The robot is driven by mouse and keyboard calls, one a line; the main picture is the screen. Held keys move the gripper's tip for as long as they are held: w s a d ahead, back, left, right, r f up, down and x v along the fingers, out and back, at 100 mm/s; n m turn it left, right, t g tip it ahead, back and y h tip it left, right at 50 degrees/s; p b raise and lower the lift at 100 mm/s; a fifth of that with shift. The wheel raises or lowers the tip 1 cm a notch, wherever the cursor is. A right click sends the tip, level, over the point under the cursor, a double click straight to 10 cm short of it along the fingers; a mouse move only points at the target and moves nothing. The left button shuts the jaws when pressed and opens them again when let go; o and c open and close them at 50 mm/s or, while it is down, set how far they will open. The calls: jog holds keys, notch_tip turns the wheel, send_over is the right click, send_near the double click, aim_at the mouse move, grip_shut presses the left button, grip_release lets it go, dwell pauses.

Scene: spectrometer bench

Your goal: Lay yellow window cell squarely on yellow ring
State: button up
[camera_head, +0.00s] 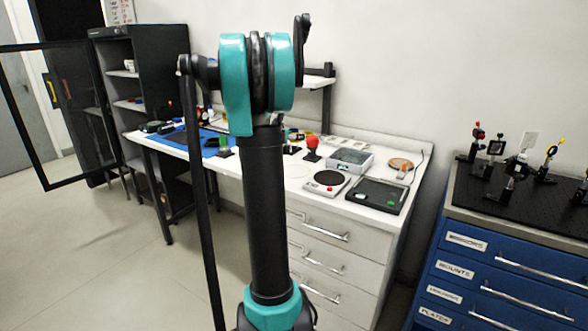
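I cannot pick out the yellow window cell for certain; the white bench (365,208) is small in the picture and my arm hides part of it. A faint thin ring outline (297,170) shows on the bench just right of my arm, but its colour is too faint to call yellow. A small round orange-rimmed piece (401,163) lies at the bench's back right. My arm stands upright in front of the bench, and its gripper does not show.
A blue drawer cabinet (500,270) with optics stands right. A black open-doored cabinet (160,65) stands left. Floor is clear front left.

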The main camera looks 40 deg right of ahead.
notch_tip(320, 180, down, 14)
jog(key=shift+r, duration=0.15)
dwell(0.3)
jog(key=o, duration=1.2)
jog(key=shift+c, duration=0.2)
jog(key=v, duration=1.2)
jog(key=shift+s, duration=0.1)
jog(key=s+a+f+n+y, duration=0.4)
jog(key=s+a, duration=0.4)
jog(key=a, duration=0.3)
jog(key=s+a+f+n+y, duration=0.5)
jog(key=s+a, duration=0.3)
jog(key=a, duration=0.2)
jog(key=s+a+f+n+g+y, duration=0.1)
jog(key=s+a+f+n+y, duration=0.3)
jog(key=s+a, duration=0.4)
jog(key=a, duration=0.3)
jog(key=shift+a+n+y, duration=0.3)
jog(key=shift+a, duration=0.05)
